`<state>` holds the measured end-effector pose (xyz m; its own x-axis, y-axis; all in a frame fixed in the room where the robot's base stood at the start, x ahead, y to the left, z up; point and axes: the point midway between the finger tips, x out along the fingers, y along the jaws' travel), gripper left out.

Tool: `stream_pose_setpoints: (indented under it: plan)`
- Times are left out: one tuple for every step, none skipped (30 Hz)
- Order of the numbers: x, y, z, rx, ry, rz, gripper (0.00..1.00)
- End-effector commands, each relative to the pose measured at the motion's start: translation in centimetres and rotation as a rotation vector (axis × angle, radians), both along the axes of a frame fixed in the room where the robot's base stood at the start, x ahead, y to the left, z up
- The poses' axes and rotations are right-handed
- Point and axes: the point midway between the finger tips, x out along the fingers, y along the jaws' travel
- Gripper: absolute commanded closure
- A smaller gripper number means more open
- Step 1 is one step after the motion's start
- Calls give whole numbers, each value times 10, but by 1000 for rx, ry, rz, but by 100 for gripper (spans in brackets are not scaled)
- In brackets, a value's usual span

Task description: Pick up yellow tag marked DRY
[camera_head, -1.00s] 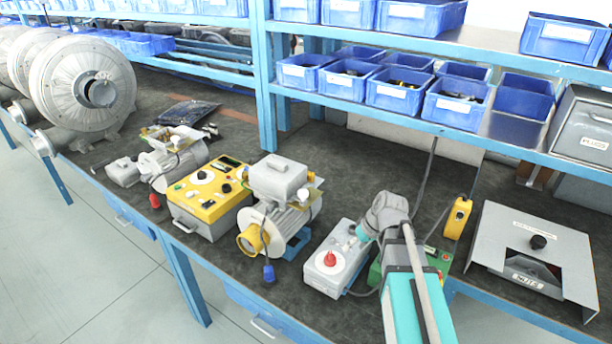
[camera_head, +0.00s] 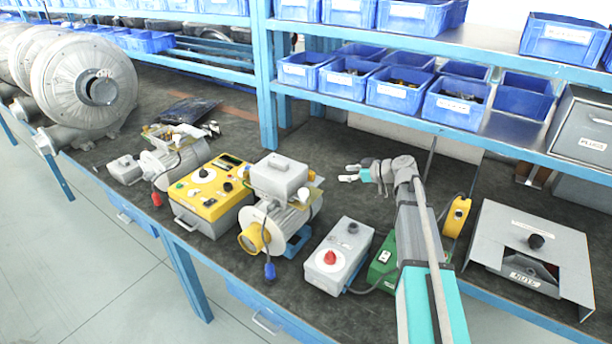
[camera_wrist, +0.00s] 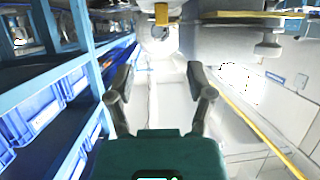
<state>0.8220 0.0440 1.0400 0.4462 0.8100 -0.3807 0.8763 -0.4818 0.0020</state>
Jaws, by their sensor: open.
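No lettering reading DRY is legible. A small yellowish piece (camera_head: 301,197) shows on the right of the motor (camera_head: 288,216) with the grey terminal box; I cannot tell if it is the tag. Another yellowish piece (camera_head: 153,133) is on the motor further left. My gripper (camera_head: 349,172) is open and empty, above the bench to the right of the nearer motor and pointing left. In the wrist view its two fingers (camera_wrist: 160,88) are spread with nothing between them. A small yellow piece (camera_wrist: 161,14) lies beyond them at the top of that view.
A yellow control box (camera_head: 208,196) stands left of the nearer motor. A grey box with a red knob (camera_head: 337,257) and a green box (camera_head: 383,265) stand below my arm. Blue bins (camera_head: 398,90) fill the shelf behind. The bench behind the nearer motor is clear.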

Motion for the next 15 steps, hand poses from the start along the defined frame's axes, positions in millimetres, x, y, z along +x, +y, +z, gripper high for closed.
stream_pose_setpoints:
  plan:
    - [0, 0, 0, -1, 0, 0, 31]
    - [0, 0, 0, 0, 1, 0, 31]
    - [0, 0, 0, 0, 1, 0, 31]
    - [0, 0, 0, 0, 1, 0, 31]
    - [0, 0, 0, 0, 1, 0, 31]
    - [0, 0, -1, 0, 1, 0, 31]
    - [1, 1, -1, -1, 2, 0, 31]
    - [1, 2, -2, -1, 2, 1, 31]
    - [2, 4, -3, -1, 2, 1, 31]
    - [3, 5, -4, -1, 2, 1, 31]
    - [4, 7, -5, -1, 2, 1, 31]
    - [6, 10, -7, -1, 2, 1, 31]
    - [8, 13, -9, -1, 2, 1, 31]
    - [9, 16, -10, -1, 2, 1, 31]
    - [12, 20, -13, -1, 2, 1, 31]
